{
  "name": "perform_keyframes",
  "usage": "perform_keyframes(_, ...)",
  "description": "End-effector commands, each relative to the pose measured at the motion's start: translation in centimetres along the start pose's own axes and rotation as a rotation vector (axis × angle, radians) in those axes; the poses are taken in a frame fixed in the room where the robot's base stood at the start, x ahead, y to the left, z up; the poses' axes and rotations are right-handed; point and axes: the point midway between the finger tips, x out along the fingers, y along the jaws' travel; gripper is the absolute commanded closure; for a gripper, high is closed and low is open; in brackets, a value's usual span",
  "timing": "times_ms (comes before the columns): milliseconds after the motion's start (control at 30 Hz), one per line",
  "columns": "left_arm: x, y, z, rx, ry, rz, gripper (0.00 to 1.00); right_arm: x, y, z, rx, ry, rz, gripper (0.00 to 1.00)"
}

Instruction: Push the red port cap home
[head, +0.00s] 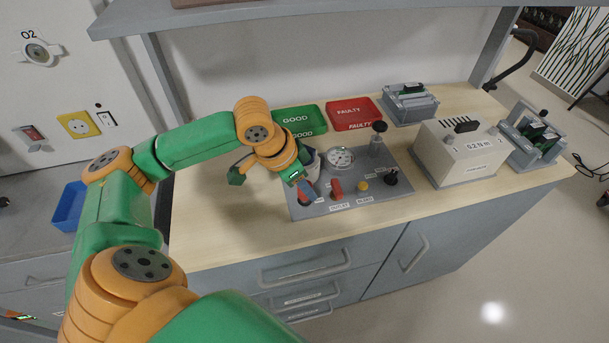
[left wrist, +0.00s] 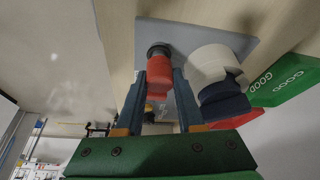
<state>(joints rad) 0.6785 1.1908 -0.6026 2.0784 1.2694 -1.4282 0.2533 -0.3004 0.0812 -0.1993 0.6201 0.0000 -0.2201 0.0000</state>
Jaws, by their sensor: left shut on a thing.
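The red port cap (left wrist: 159,72) shows between my left gripper's fingertips in the left wrist view, with a dark round port (left wrist: 159,50) at its far end, on the grey panel. I cannot tell whether the cap is fully seated. My left gripper (head: 305,190) is shut on this cap over the panel's left front corner in the head view. The fingers hide most of the cap there. A second red cap (head: 336,187) stands on the panel (head: 349,202) just right of the gripper. My right gripper is not in view.
A round gauge (head: 340,158), yellow knob (head: 362,186) and black knob (head: 391,177) sit on the panel. A white cylinder (left wrist: 212,62) stands close beside the fingers. Green (head: 306,121) and red (head: 352,114) trays lie behind. A white box (head: 455,155) stands right. The counter's left front is clear.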

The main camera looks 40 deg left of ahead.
Motion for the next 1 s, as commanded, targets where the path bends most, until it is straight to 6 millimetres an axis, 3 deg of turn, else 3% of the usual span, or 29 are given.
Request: perform_keyframes(1000,0.86,0.00,0.35,0.000,0.000,0.000,1.00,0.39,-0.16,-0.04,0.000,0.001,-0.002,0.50)
